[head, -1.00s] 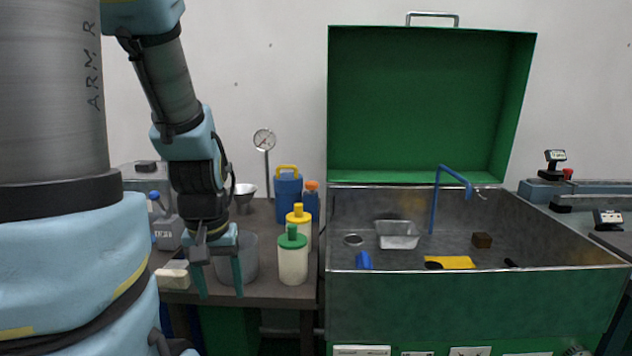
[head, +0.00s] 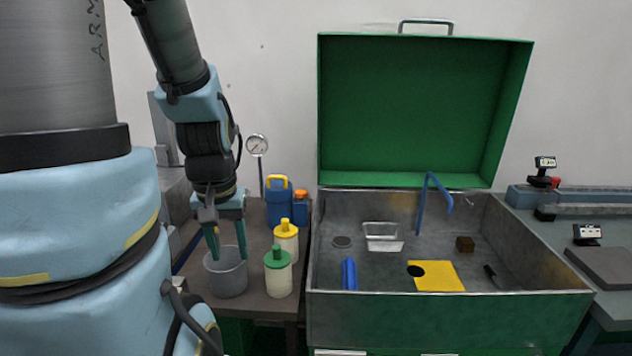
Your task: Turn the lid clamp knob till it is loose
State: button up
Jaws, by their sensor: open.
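I cannot make out a lid clamp knob for certain in the head view. A large green box (head: 440,322) with a grey metal basin inside stands at the centre right. Its green lid (head: 425,110) stands upright and open at the back, with a metal handle on top. My gripper (head: 228,258) hangs at the left, pointing down, with its two green fingers apart and nothing seen between them. The fingers are over or just in front of a grey bucket (head: 226,280); I cannot tell whether they reach inside it. The gripper is well left of the green box.
A green-capped jar (head: 278,275), a yellow-capped jar (head: 286,243) and a blue jug (head: 279,205) stand on the dark side table. A blue bent pipe (head: 422,205), a yellow cloth-like sheet (head: 440,276) and a metal tray (head: 383,237) are in the basin. A bench with devices (head: 587,234) is at right.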

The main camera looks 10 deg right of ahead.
aim_at(302, 195)
jog(key=l, duration=1.3)
jog(key=i+l, duration=0.2)
jog(key=l, duration=0.25)
jog(key=i+j, duration=0.1)
jog(key=z, duration=0.05)
